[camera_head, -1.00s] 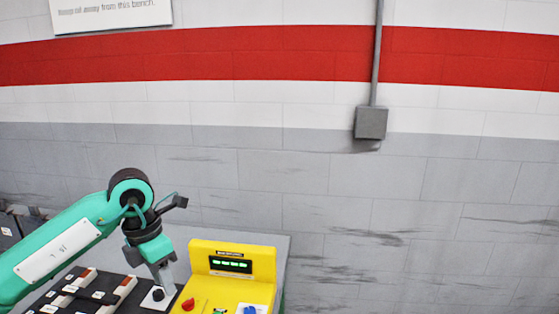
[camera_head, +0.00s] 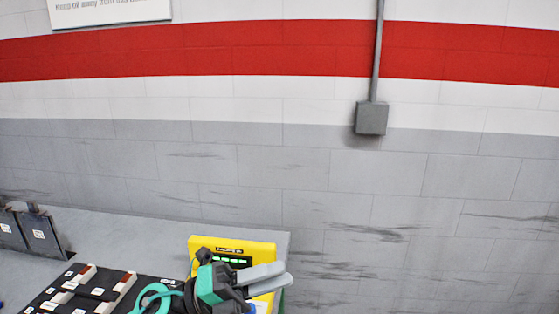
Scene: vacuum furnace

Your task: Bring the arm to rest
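My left gripper (camera_head: 274,278) is low in the head view, in front of the yellow control box. Its grey fingers point right and lie close together, one overlapping the other. I cannot tell whether they are open or shut, and I see nothing held between them. My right gripper is not in view.
A black panel (camera_head: 72,293) with several white and brown pieces lies left of the gripper on the grey bench (camera_head: 120,236). Dark upright plates (camera_head: 41,234) stand at the far left. A wall with a grey box (camera_head: 371,118) and a conduit rises behind. The bench right of the yellow box ends.

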